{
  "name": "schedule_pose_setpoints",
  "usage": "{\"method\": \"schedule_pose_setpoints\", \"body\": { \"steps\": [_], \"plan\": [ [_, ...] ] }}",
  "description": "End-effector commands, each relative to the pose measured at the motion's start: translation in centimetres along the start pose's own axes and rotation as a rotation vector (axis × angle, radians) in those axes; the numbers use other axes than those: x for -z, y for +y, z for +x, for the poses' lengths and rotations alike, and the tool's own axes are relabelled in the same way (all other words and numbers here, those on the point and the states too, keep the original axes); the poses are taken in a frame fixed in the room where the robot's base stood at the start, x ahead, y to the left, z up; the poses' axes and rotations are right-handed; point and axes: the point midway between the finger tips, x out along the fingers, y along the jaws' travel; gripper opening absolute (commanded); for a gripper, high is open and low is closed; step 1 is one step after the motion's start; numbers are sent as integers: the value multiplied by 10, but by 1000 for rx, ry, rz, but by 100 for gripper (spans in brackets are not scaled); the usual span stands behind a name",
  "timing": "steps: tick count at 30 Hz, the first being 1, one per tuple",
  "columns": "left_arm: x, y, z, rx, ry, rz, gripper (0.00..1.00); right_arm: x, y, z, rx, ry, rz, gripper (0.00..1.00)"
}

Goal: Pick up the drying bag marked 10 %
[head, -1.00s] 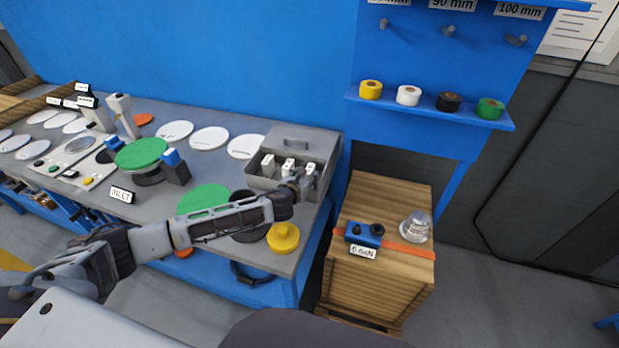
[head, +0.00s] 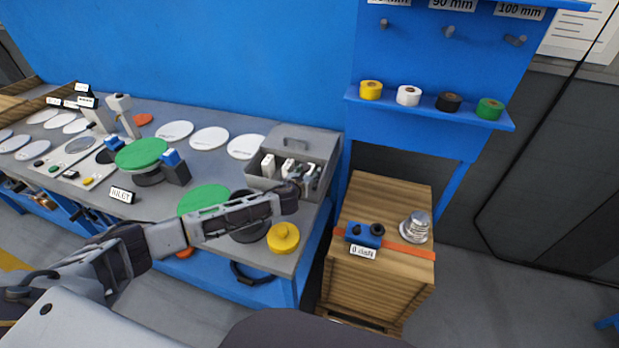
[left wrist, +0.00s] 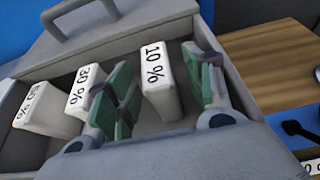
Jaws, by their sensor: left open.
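The drying bag marked 10 % (left wrist: 158,82) is a white upright block in a grey open box (left wrist: 45,65). The bag marked 30 % (left wrist: 84,90) and a third marked bag (left wrist: 44,110) stand to its left. My left gripper (left wrist: 163,92) is open, with one green-padded finger on each side of the 10 % bag. The left finger is between the 10 % and 30 % bags. In the head view my left gripper (head: 307,176) reaches into the right part of the box and largely hides the 10 % bag. My right gripper is not in view.
The box stands at the bench's right end, its lid raised behind. A yellow knobbed disc (head: 283,238) and green discs (head: 204,199) lie near my left arm. A wooden crate (head: 385,272) with a blue part (head: 364,234) stands to the right.

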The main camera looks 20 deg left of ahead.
Motion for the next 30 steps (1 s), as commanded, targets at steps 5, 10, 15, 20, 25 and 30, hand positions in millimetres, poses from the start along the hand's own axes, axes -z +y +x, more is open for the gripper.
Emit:
{"method": "schedule_pose_setpoints", "body": {
  "steps": [5,10,15,20,25,30],
  "plan": [
    [1,0,13,-1,1,0,52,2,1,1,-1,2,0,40],
    [0,1,18,-1,1,1,52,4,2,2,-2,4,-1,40],
    [0,1,19,-1,1,1,52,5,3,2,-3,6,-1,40],
    [0,1,19,-1,1,1,52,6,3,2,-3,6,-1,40],
    [1,1,19,-1,1,1,49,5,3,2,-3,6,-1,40],
    [1,1,19,-1,1,1,27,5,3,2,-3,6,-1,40]
  ]
}}
